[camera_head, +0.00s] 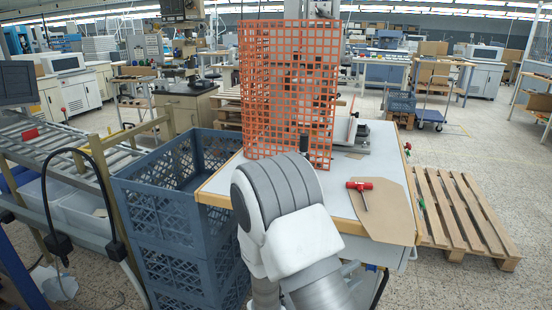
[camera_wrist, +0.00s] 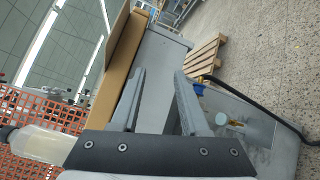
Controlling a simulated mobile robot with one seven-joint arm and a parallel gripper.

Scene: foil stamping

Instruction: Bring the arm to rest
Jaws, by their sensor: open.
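My arm stands bent in front of the work table (camera_head: 340,200) in the head view. Its grey and white links cover part of the table's near edge, and my gripper cannot be made out clearly there. In the wrist view my gripper (camera_wrist: 159,73) is open, its two grey fingers apart with nothing between them. The wrist picture is tilted. A grey surface and a brown edge lie beyond the fingers.
An orange mesh guard (camera_head: 290,90) stands on the table. A red-handled tool (camera_head: 361,186) lies on a brown board (camera_head: 388,222). Stacked blue crates (camera_head: 165,215) stand left, a pallet (camera_head: 462,215) right. A pale bottle (camera_wrist: 42,144) shows beside my gripper in the wrist view.

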